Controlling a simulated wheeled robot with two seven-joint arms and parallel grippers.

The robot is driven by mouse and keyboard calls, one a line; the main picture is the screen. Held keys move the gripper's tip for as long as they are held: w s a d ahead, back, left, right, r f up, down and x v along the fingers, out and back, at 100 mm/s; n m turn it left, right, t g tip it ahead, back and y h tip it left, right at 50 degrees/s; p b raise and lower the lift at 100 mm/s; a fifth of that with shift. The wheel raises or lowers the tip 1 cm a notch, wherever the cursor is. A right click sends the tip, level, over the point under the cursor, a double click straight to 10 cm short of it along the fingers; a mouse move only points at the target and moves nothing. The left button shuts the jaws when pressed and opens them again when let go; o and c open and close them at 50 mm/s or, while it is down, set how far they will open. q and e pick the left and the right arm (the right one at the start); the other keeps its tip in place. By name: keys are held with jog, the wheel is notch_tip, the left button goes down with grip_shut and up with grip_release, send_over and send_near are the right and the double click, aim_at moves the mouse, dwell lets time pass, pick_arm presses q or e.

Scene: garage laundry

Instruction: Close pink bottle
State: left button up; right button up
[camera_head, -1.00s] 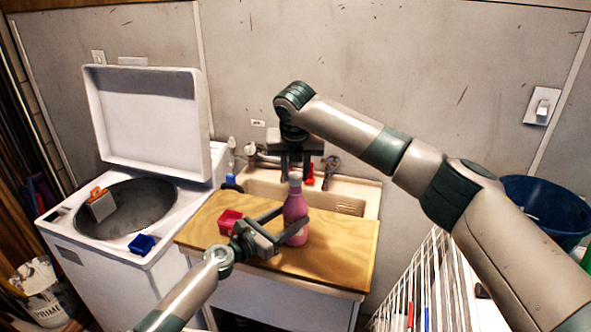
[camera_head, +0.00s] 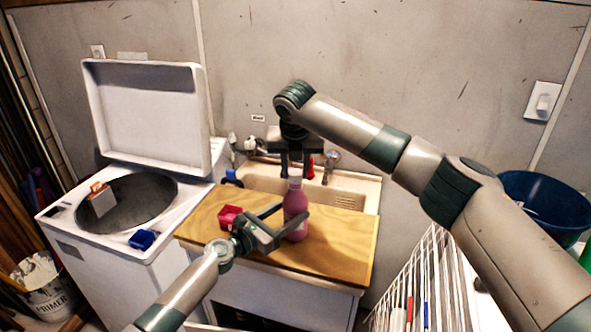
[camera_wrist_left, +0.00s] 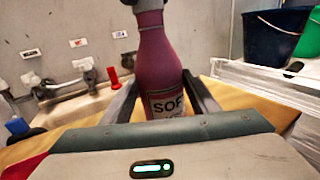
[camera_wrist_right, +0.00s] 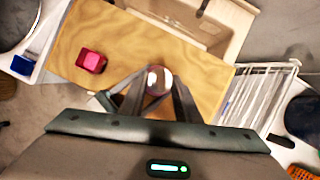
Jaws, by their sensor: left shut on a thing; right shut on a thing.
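The pink bottle (camera_head: 295,204) stands upright on the wooden board (camera_head: 335,240) over the sink unit. Its dark-lettered label shows in the left wrist view, where the bottle (camera_wrist_left: 160,65) fills the gap between the fingers. My left gripper (camera_head: 294,211) is shut on the bottle's body from the side. My right gripper (camera_head: 295,177) points straight down over the bottle and is shut on the pale cap (camera_head: 295,173) at its top. The round cap (camera_wrist_right: 158,80) also shows between the right fingers in the right wrist view. Whether the cap is fully seated cannot be told.
A red box (camera_head: 229,216) sits on the board left of the bottle. The sink (camera_head: 345,198) lies behind. An open washing machine (camera_head: 125,215) with a blue box (camera_head: 142,240) stands left. A white rack (camera_head: 430,280) stands right. The board's right part is clear.

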jog(key=shift+f, duration=0.55)
pick_arm(q)
grip_shut()
pick_arm(e)
jog(key=m, duration=0.1)
jog(key=m+h, duration=0.1)
jog(key=m, duration=0.1)
jog(key=m+h, duration=0.1)
jog(key=m, duration=0.1)
jog(key=shift+a, duration=0.3)
jog(key=m+g+h, duration=0.1)
jog(key=m, duration=0.2)
jog(key=shift+w+a, duration=0.1)
jog(key=shift+w, duration=0.1)
jog(key=shift+m+g, duration=0.3)
jog(key=shift+m, duration=0.6)
jog(key=o, duration=1)
